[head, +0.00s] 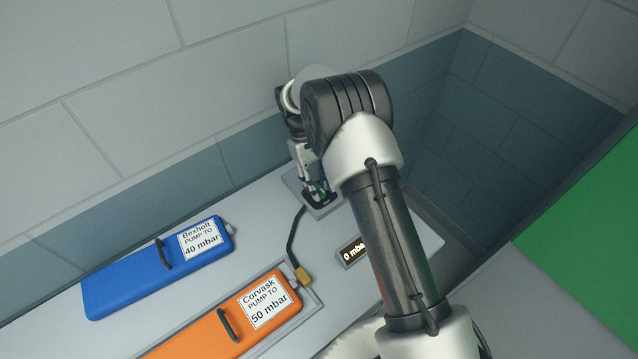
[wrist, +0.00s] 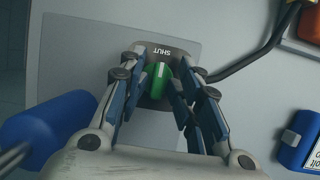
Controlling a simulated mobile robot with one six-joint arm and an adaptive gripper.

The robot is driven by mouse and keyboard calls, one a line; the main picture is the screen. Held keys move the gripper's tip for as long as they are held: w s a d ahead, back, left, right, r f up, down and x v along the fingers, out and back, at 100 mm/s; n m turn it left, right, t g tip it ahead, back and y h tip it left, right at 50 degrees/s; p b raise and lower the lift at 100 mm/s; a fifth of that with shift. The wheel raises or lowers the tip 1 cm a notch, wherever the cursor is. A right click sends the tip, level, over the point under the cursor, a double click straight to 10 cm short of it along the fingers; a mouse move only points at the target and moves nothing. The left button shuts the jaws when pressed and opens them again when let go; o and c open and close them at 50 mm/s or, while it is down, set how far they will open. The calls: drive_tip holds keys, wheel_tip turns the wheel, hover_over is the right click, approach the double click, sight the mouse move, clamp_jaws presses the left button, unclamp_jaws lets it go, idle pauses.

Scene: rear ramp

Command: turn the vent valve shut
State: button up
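The vent valve shows in the wrist view as a green knob (wrist: 160,82) with a pale line on it, on a dark plate marked SHUT (wrist: 166,51). The pale line points roughly toward that word. My gripper (wrist: 162,72) has its two fingers apart, one on each side of the knob. A gap shows between the left finger and the knob; the right finger is very close, and I cannot tell if it touches. In the head view my gripper (head: 312,188) is low over the panel, and my arm hides part of it.
A blue rounded body (wrist: 55,132) is close left of my gripper. A display (head: 353,251) begins "0 mba", partly hidden by my arm. A black hose (head: 294,238) runs to the orange Corvask case (head: 190,338), labelled 50 mbar. The blue Bexholt case (head: 125,280), labelled 40 mbar, lies beside it.

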drive_tip(key=shift+w+r, duration=0.1)
drive_tip(key=v, duration=1.1)
drive_tip(key=shift+r, duration=0.4)
drive_tip(key=shift+w, duration=0.1)
